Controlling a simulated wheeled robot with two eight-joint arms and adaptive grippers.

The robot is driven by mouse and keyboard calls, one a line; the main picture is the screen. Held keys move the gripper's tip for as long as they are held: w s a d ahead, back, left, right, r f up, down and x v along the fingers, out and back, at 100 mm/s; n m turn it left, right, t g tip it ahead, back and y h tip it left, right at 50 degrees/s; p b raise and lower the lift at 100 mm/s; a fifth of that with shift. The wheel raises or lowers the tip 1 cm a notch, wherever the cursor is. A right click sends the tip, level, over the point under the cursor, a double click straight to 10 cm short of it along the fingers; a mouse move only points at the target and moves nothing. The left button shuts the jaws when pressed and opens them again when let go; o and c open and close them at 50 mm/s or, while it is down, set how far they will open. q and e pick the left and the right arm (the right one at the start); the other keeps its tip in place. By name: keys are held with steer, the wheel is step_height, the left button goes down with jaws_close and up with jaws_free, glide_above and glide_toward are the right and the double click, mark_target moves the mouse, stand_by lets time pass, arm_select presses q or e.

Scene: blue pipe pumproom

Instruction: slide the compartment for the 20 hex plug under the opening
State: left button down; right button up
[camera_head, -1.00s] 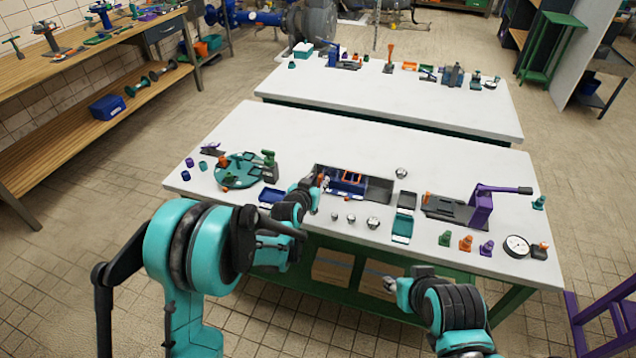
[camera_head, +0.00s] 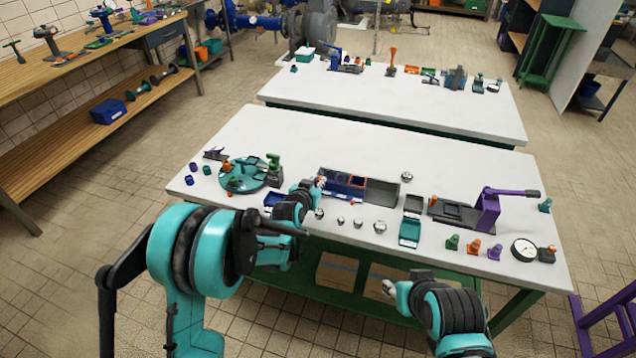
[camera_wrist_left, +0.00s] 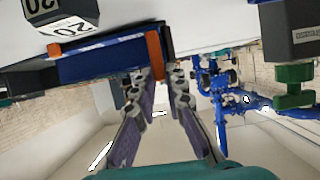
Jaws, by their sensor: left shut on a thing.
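A blue compartment slider (camera_head: 343,183) with orange dividers sits in a long grey tray (camera_head: 382,192) on the near white table. My left gripper (camera_head: 318,184) is at the slider's left end, its fingertips too small there to make out. In the left wrist view its two fingers (camera_wrist_left: 168,78) are closed in at an orange piece (camera_wrist_left: 154,55) on the end of the blue slider (camera_wrist_left: 100,62). A dark block labelled 20 (camera_wrist_left: 62,14) stands above the slider there. My right gripper (camera_head: 394,289) hangs low before the table, its fingers unclear. I cannot make out the opening.
A teal round plate (camera_head: 240,176) stands left of the tray. Several silver balls lie in front of it. A teal bin (camera_head: 411,232) and a purple lever press (camera_head: 488,208) are to the right. A dark block with a green knob (camera_wrist_left: 292,82) shows in the wrist view.

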arm_select(q)
steer(key=shift+w+a, duration=0.2)
steer(key=shift+a, duration=0.4)
steer(key=shift+d, duration=0.3)
steer(key=c, duration=1.7)
jaws_free()
steer(key=shift+a, duration=0.1)
steer(key=shift+c, duration=0.2)
steer(key=shift+o, duration=0.9)
steer(key=shift+a, duration=0.2)
steer(key=shift+d, duration=0.1)
steer(key=v, duration=1.2)
steer(key=shift+s, duration=0.1)
